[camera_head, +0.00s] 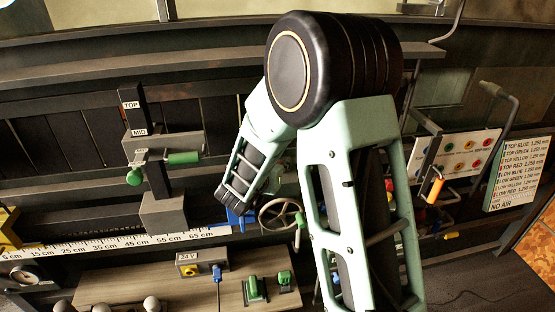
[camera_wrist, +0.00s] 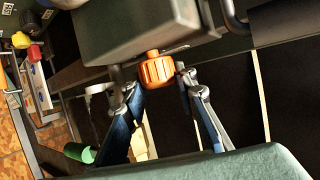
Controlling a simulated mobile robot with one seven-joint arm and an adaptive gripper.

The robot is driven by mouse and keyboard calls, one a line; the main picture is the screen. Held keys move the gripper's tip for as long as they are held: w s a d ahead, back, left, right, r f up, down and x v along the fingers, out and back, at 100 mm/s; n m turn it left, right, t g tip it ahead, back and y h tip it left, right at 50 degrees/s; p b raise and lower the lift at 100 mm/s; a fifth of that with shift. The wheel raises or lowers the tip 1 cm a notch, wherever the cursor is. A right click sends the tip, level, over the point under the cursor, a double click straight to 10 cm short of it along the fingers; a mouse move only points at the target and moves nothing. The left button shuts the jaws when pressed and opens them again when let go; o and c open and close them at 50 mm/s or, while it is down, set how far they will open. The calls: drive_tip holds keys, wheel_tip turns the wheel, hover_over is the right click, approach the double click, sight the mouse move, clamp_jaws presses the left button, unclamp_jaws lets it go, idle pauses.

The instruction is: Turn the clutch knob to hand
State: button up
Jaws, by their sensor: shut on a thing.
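The orange ribbed knob (camera_wrist: 158,70), which I take to be the clutch knob, sits under a grey box (camera_wrist: 135,30) in the wrist view. My gripper (camera_wrist: 160,82) has its two blue-and-grey fingers on either side of the knob, shut on it. Any markings that tell the knob's setting are not visible. In the head view the knob cannot be made out, and my own arm covers the middle of the scene.
In the head view a handwheel (camera_head: 283,216) stands just right of my arm's end. A post labelled TOP and MID (camera_head: 146,150) with a green handle (camera_head: 184,158) is at left. A green cylinder (camera_wrist: 80,153) shows at lower left in the wrist view.

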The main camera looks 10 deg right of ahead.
drive_tip(key=m+h+p, duration=0.1)
drive_tip(key=m+g+h+p, duration=0.1)
drive_tip(key=shift+a+r+g+p, duration=0.15)
drive_tip(key=shift+r+g+p, duration=0.1)
drive_tip(key=shift+g+p, duration=0.05)
drive_tip(key=shift+f+m+g+h+p, duration=0.15)
drive_tip(key=shift+m+g+h+p, duration=1.05)
drive_tip(key=shift+m, duration=0.3)
drive_tip(key=shift+f, duration=0.1)
drive_tip(key=o, duration=1.2)
drive_tip(key=shift+c, duration=0.2)
drive_tip(key=shift+d+f, duration=0.1)
drive_tip(key=shift+d, duration=0.1)
